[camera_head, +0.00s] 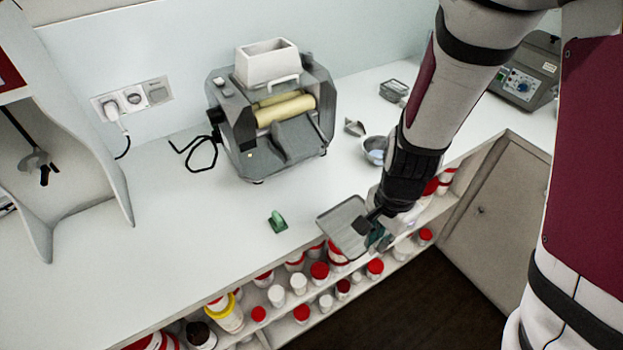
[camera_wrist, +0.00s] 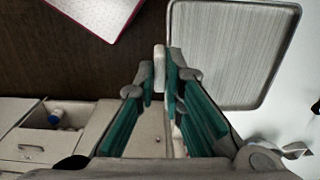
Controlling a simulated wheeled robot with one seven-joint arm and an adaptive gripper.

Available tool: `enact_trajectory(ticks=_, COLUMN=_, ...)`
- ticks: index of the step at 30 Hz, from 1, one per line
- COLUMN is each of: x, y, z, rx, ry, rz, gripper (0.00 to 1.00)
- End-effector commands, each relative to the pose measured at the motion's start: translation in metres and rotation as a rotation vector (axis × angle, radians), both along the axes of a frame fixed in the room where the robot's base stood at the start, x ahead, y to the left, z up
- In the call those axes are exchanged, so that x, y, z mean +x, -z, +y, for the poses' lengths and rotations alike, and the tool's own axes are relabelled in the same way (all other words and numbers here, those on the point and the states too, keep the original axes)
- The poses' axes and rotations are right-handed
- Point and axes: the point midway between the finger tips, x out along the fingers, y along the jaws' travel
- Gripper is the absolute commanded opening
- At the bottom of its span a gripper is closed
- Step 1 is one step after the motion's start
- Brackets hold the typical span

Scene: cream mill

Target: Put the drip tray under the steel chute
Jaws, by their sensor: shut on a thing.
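The drip tray (camera_head: 343,224) is a shallow grey rectangular tray with a raised rim. My gripper (camera_head: 376,236) is shut on it at its right side and holds it out near the front edge of the counter. In the wrist view the tray (camera_wrist: 228,52) shows at the upper right, and the green-padded fingers of my gripper (camera_wrist: 161,72) close on a small pale tab beside it. The steel chute (camera_head: 298,142) slopes from the front of the mill (camera_head: 240,135), below its cream rollers. The tray is apart from the chute, to its front right.
A small green object (camera_head: 277,221) stands on the counter (camera_head: 180,235) between mill and front edge. A metal bowl (camera_head: 375,150) and a small scoop (camera_head: 354,127) lie right of the mill. Red-lidded jars (camera_head: 319,270) fill the shelf below.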

Motion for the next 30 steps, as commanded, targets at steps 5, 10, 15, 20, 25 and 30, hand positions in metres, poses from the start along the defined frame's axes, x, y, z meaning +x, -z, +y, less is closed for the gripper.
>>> enact_trajectory(ticks=5, x=-0.011, y=0.000, z=0.004, rx=0.002, ry=0.054, rz=-0.004, gripper=0.00)
enact_trajectory(ticks=10, x=0.004, y=0.002, z=0.012, rx=0.004, ry=0.053, rz=-0.007, gripper=0.00)
enact_trajectory(ticks=15, x=0.014, y=0.003, z=0.019, rx=0.001, ry=0.054, rz=-0.005, gripper=0.00)
enact_trajectory(ticks=20, x=0.045, y=0.000, z=0.041, rx=-0.002, ry=0.055, rz=-0.002, gripper=0.00)
enact_trajectory(ticks=25, x=0.079, y=0.000, z=0.064, rx=-0.002, ry=0.056, rz=-0.002, gripper=0.00)
enact_trajectory(ticks=30, x=0.113, y=-0.001, z=0.087, rx=-0.001, ry=0.057, rz=-0.003, gripper=0.00)
